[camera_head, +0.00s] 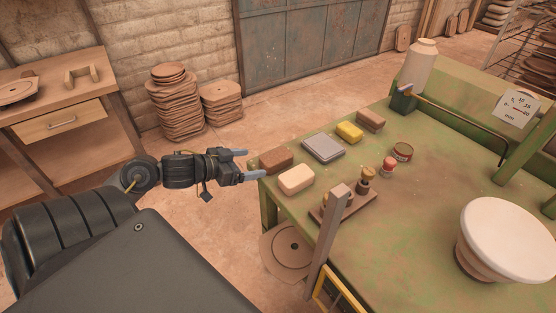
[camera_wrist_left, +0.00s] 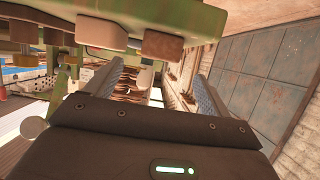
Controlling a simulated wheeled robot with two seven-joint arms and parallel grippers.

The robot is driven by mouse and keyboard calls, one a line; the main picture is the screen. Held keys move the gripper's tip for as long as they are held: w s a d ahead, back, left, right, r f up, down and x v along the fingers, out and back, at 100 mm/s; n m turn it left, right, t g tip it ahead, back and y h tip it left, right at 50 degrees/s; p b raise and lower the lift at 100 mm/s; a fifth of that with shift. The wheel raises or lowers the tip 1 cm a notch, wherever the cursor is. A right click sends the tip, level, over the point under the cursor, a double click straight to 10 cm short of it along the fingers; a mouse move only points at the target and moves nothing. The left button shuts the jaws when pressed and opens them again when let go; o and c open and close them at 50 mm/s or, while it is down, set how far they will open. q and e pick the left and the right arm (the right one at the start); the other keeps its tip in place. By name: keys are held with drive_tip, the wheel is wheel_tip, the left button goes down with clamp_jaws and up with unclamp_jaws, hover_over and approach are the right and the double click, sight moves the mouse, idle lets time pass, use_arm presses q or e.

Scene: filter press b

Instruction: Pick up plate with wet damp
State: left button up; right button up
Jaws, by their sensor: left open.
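A flat grey plate-like slab (camera_head: 323,147) lies near the left end of the green table (camera_head: 385,215); I cannot tell from its look whether it is damp. A brown block (camera_head: 276,160), a cream block (camera_head: 296,179), a yellow sponge-like block (camera_head: 349,132) and another brown block (camera_head: 370,121) lie around it. My left gripper (camera_head: 252,164) is open and empty beside the table's left edge, close to the brown block and apart from the slab. In the left wrist view its two fingers (camera_wrist_left: 157,80) stand wide apart, with blocks at the table edge above them. My right gripper is out of view.
A small stand with wooden-knobbed tools (camera_head: 345,199), a red-capped jar (camera_head: 388,164) and a round tin (camera_head: 402,151) are on the table. A white round wheel (camera_head: 508,238) stands right. A grey post (camera_head: 328,238) rises at the front edge. Stacked discs (camera_head: 175,100) stand on the floor behind.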

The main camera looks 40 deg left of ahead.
use_arm(q)
approach(287, 158)
drive_tip(key=x, duration=0.5)
drive_tip(key=shift+b, duration=0.35)
drive_tip(key=c, duration=1.4)
